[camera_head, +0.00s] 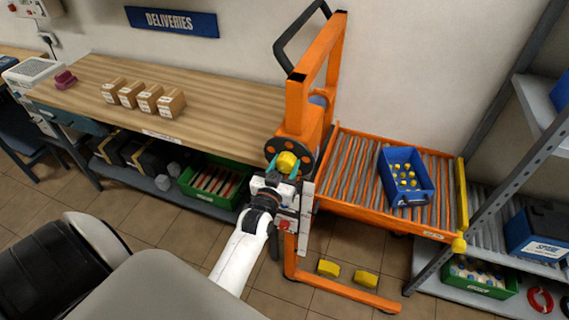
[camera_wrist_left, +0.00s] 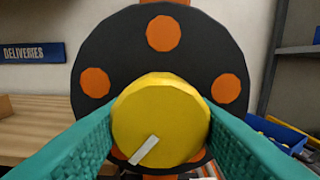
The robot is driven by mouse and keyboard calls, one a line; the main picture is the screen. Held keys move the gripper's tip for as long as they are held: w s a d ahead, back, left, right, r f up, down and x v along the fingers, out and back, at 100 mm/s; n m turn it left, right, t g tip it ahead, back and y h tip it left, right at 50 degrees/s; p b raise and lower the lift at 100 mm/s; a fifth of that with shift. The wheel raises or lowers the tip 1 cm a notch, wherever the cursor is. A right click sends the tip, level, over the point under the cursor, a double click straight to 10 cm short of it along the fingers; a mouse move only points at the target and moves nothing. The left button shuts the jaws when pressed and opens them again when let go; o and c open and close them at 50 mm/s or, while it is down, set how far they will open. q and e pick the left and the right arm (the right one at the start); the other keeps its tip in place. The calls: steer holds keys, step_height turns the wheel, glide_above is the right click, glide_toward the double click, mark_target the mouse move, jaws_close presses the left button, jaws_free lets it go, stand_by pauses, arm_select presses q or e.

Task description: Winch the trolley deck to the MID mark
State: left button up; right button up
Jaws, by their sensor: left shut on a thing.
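The orange trolley (camera_head: 318,60) stands upright beside the wooden bench. Its roller deck (camera_head: 350,160) reaches out to the right and carries a blue bin (camera_head: 391,193) of yellow-topped items. A dark winch wheel (camera_head: 272,150) with orange spots and a yellow knob (camera_head: 287,161) is on the mast. My left gripper (camera_head: 281,172) is shut on the yellow knob. In the left wrist view the teal fingers flank the knob (camera_wrist_left: 160,115), which has a white mark, in front of the wheel (camera_wrist_left: 120,60). My right gripper is not in view.
The bench (camera_head: 220,95) holds several small boxes (camera_head: 145,97). A green crate (camera_head: 212,187) sits beneath it. A grey shelf rack (camera_head: 475,190) stands close to the deck's right end. Yellow blocks (camera_head: 328,268) lie low by the trolley's base leg (camera_head: 340,292).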

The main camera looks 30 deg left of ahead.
arm_select(q)
steer(key=n, duration=0.3)
steer(key=shift+n, duration=0.3)
steer(key=shift+n+p, duration=0.4)
steer(key=shift+n, duration=1.5)
steer(key=shift+d, duration=0.1)
steer(key=o, duration=1)
steer(key=shift+b+v, duration=1.5)
steer(key=shift+v, duration=4.45)
steer(key=shift+f, duration=0.1)
